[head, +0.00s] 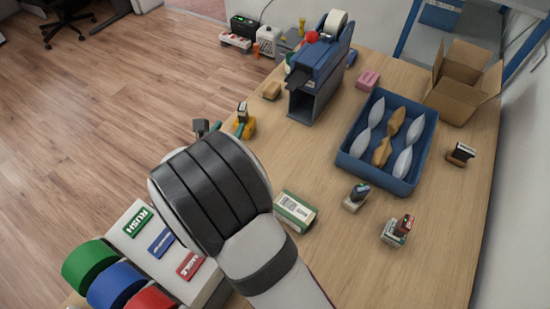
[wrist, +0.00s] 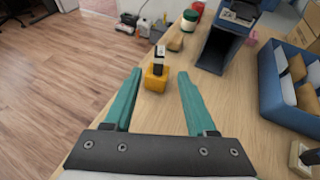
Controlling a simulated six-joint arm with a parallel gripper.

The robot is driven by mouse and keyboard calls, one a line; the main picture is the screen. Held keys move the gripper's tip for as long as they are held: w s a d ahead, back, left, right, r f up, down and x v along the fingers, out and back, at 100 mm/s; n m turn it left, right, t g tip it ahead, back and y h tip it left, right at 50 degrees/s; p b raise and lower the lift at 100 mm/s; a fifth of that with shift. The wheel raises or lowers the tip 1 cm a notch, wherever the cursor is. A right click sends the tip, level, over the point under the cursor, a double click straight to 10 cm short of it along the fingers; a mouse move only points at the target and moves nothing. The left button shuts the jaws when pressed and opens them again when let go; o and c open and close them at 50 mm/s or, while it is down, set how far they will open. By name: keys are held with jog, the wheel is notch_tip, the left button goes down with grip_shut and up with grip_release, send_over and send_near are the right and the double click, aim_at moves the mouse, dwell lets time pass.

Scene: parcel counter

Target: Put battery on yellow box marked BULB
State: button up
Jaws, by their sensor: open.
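A small yellow box (wrist: 156,80) stands on the counter near its left edge, and it also shows in the head view (head: 249,127). A small upright black-and-white block (wrist: 158,62) rests on top of it. It may be the battery, but I cannot read its label. The BULB marking is not legible. My gripper (wrist: 158,74) is open and empty, with its teal fingers pointing toward the yellow box. In the wrist view the box appears between the fingertips, apart from both. In the head view my wrist hides most of the gripper.
Small boxes with items on top stand at the right (head: 355,203), (head: 393,236), (head: 460,158). A blue tray (head: 343,163) holds wrapped pieces. A blue tape dispenser (head: 310,90), a pink block (head: 368,79) and a green-white box (head: 295,211) are nearby.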

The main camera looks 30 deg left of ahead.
jog(key=w+d+r+m+g+h, duration=0.1)
jog(key=w+d+r+m+h, duration=0.25)
jog(key=d+m, duration=0.45)
jog(key=w+d+r+m+g+h, duration=0.15)
jog(key=d+m+h, duration=0.25)
jog(key=d, duration=0.8)
jog(key=w+d+r+m+h, duration=0.35)
jog(key=d+m, duration=0.25)
jog(key=d, duration=0.4)
jog(key=s+d+m+g, duration=0.9)
jog(key=s+d+m, duration=0.6)
jog(key=d+m, duration=0.1)
jog(key=s+a+m+g+y, duration=0.1)
jog(key=s+a+m+y, duration=0.4)
jog(key=s+m, duration=0.6)
jog(key=shift+a+m+y, duration=0.2)
jog(key=shift+m+y, duration=0.4)
jog(key=shift+y, duration=0.6)
